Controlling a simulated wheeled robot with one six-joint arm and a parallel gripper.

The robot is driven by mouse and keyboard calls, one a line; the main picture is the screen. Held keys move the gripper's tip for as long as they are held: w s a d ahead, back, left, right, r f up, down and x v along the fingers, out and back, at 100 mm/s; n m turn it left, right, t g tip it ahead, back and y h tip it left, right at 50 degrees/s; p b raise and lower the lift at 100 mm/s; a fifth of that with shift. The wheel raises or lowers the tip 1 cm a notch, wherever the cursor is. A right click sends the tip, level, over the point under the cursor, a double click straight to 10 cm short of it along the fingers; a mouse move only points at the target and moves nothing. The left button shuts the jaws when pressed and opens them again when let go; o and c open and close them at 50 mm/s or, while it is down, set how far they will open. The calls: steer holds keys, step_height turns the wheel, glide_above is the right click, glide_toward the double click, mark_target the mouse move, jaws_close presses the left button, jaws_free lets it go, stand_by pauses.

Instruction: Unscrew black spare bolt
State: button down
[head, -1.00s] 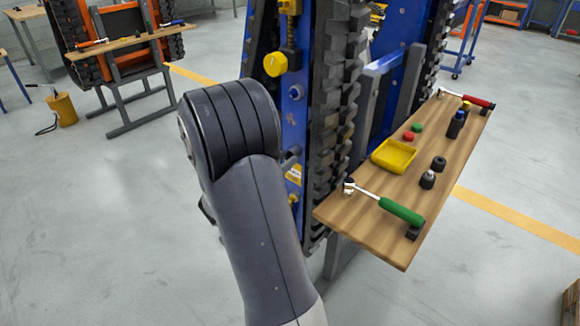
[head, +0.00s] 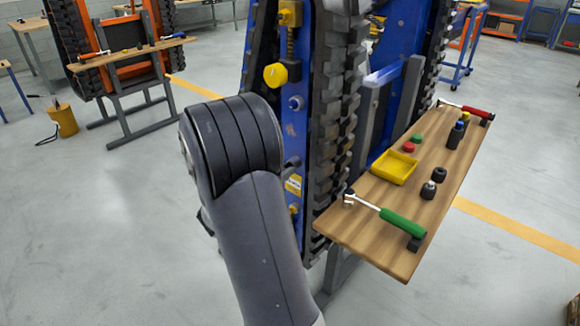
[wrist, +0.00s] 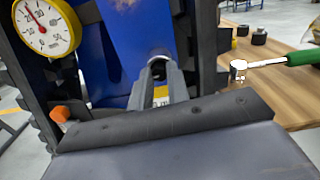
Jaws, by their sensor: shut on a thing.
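In the wrist view my gripper (wrist: 160,77) reaches out to the blue plate of the tracked carrier (wrist: 122,45). Its grey fingers close around a small dark piece at a pale round seat, which looks like the black spare bolt (wrist: 158,70). The bolt is small and partly covered by the fingers, so its thread and depth cannot be told. In the head view my grey arm stands in front of the carrier (head: 296,130) and hides the gripper and the bolt.
A wooden shelf (head: 385,255) at right holds a green-handled ratchet (head: 400,220), a yellow tray (head: 395,166), black sockets and a red-handled tool (head: 478,112). A dial gauge (wrist: 45,25) and black track pads are close to the gripper. Open floor lies left.

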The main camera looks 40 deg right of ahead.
steer(key=n+p, duration=0.9)
steer(key=p, duration=0.2)
steer(key=shift+n+p, duration=0.3)
steer(key=shift+n, duration=0.1)
steer(key=shift+n+p, duration=4.3)
steer(key=shift+n, duration=0.5)
